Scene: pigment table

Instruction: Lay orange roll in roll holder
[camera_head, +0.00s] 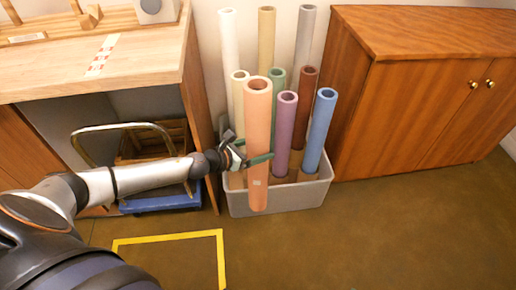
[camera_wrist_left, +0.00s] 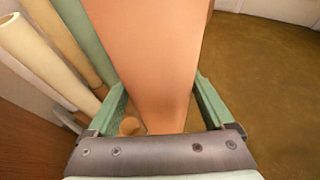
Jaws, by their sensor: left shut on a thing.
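The orange roll (camera_head: 257,125) is upright, a long hollow tube with its open top toward the camera. My left gripper (camera_head: 258,153) is shut on it around the lower half. The roll's lower end shows in front of the grey bin's wall, so it looks lifted out of the bin. In the left wrist view the roll (camera_wrist_left: 150,60) fills the space between the green fingers of my left gripper (camera_wrist_left: 158,100). A wooden stand (camera_head: 65,24) on the table at top left may be the roll holder; I cannot tell for sure. My right gripper is not in view.
The grey bin (camera_head: 287,200) holds several other rolls, including a purple (camera_head: 284,130) and a blue (camera_head: 319,130) one, close behind the orange roll. A wooden table (camera_head: 120,60) stands left, a cabinet (camera_head: 420,100) right. Floor in front is clear, with yellow tape (camera_head: 222,255).

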